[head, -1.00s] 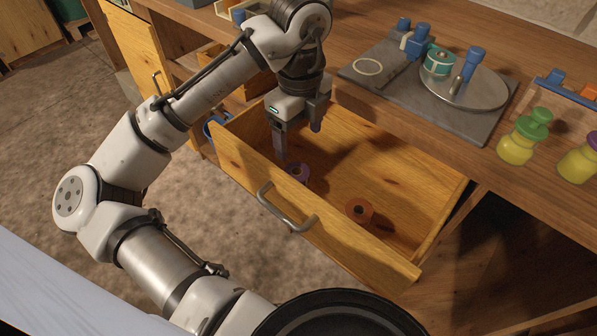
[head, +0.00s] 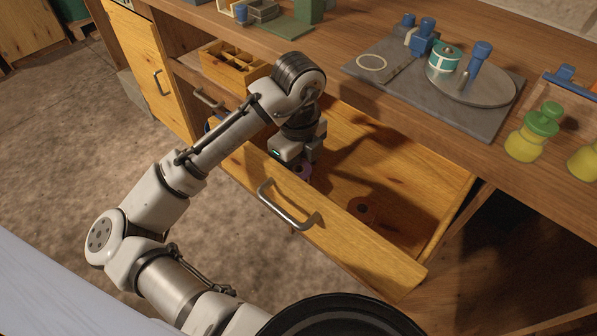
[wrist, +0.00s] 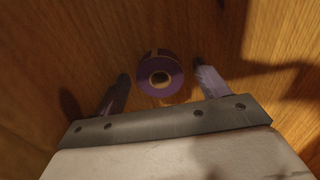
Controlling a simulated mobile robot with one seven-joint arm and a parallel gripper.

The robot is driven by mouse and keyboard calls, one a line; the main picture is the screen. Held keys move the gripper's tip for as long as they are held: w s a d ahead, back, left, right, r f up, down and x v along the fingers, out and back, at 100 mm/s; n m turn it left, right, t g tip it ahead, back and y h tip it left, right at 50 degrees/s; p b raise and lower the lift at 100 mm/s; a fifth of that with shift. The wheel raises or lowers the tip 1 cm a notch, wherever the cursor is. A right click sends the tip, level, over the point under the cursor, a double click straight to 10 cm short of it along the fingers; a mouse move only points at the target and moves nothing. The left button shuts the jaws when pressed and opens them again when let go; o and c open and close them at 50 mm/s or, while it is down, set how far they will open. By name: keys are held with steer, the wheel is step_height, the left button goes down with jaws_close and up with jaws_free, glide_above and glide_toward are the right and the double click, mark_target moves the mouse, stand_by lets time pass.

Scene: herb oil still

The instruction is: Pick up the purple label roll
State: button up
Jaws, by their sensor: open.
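The purple label roll (wrist: 160,75) lies on the floor of the open drawer, its round core facing up in the wrist view. In the head view a bit of the roll (head: 304,172) shows beside my gripper, close behind the drawer front; the rest is hidden. My gripper (wrist: 160,88) is open and points down inside the drawer. In the wrist view its two fingers stand to the left and right of the roll, with visible gaps and no clear contact. The fingertips are mostly hidden in the head view (head: 301,165).
The wooden drawer (head: 345,240) is pulled out, its front with a metal handle (head: 287,207) close to my gripper. The bench above holds a grey mat with a round plate (head: 470,85) and green-topped yellow bottles (head: 528,140).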

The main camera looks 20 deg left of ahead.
steer(key=shift+c, duration=0.4)
steer(key=c, duration=1)
steer(key=shift+r, duration=0.15)
